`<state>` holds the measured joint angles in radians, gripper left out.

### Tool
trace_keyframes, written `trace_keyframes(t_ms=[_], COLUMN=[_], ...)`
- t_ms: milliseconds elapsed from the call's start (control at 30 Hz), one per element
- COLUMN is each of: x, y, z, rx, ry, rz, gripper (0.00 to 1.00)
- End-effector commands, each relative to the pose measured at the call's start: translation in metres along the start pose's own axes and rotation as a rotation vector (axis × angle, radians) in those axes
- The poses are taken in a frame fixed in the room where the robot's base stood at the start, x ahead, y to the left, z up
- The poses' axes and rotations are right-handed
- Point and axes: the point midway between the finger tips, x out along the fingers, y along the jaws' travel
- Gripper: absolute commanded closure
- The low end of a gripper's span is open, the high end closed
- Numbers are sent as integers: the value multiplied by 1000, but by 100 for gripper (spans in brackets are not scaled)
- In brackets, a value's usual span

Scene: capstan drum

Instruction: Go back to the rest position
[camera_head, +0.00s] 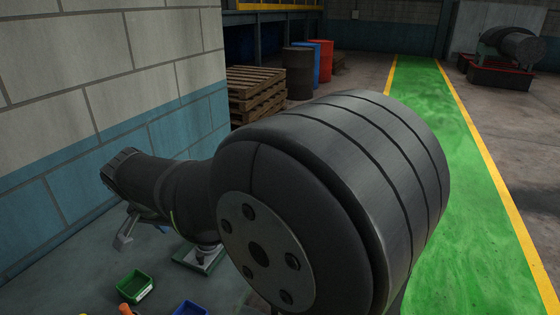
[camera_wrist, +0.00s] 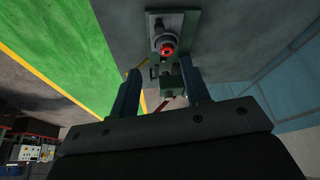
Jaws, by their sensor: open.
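The wrist view shows the two fingers of my gripper (camera_wrist: 160,92) spread apart, with nothing held between them. Beyond the fingertips is a grey-green fixture plate (camera_wrist: 160,20) carrying a round part with a red centre (camera_wrist: 168,41). A green block (camera_wrist: 178,85) of the fixture shows in the gap between the fingers, and I cannot tell how far off it is. In the head view my own large dark arm links fill the middle, and part of a pale-edged plate (camera_head: 195,262) shows beneath them. Much of the bench is hidden there.
A green bin (camera_head: 135,286) and a blue bin (camera_head: 190,308) lie at the lower left. A block wall (camera_head: 110,75) stands close on the left. Pallets (camera_head: 257,93) and several drums (camera_head: 300,70) are behind. A green walkway (camera_head: 430,120) runs clear on the right.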

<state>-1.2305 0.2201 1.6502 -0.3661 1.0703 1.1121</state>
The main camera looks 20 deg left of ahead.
Motion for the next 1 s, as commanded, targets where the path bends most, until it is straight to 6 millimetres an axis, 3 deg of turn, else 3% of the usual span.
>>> trace_keyframes(t_ms=[167,333,1000], x=[3,21,150], y=[0,0,1], z=[0,0,-1], rx=[0,0,1], ry=[0,-1,-1], rz=[1,3,3], gripper=[57,57,57])
